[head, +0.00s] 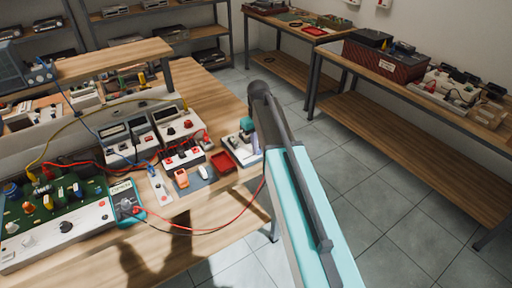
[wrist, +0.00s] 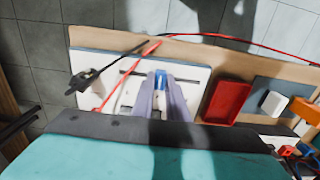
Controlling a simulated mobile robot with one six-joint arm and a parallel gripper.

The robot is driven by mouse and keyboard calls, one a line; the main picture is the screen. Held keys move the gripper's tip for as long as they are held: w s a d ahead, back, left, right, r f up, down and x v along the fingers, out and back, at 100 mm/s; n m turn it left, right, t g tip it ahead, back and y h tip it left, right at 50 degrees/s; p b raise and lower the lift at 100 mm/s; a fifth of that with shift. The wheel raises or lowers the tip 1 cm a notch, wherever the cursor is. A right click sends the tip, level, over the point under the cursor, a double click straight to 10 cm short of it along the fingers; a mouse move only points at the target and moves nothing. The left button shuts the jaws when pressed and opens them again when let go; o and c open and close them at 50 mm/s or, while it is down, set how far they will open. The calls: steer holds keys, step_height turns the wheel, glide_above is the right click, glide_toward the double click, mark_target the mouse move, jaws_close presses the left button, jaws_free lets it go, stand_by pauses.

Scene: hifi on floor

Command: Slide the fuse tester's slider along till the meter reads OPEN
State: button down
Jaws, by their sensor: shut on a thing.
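The fuse tester looks to be the white panel (wrist: 115,62) with a dark slot, seen in the wrist view. It also shows at the right end of the bench in the head view (head: 239,151). Its slider has a blue knob (wrist: 160,78) on the slot. My gripper (wrist: 162,90) has pale lavender fingers on either side of this knob and is shut on it. In the head view my arm hides part of the tester and gripper. I cannot make out a meter reading in either view.
A red tray (wrist: 227,101) lies just right of the tester in the wrist view. Meters (head: 118,138), a green circuit board (head: 45,205) and loose leads crowd the bench. Open floor (head: 350,215) lies right.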

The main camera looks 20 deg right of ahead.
steer(key=c, duration=1.7)
jaws_free()
steer(key=shift+r, duration=0.1)
steer(key=shift+r+b, duration=1.2)
steer(key=shift+r, duration=5.6)
steer(key=shift+d, duration=0.1)
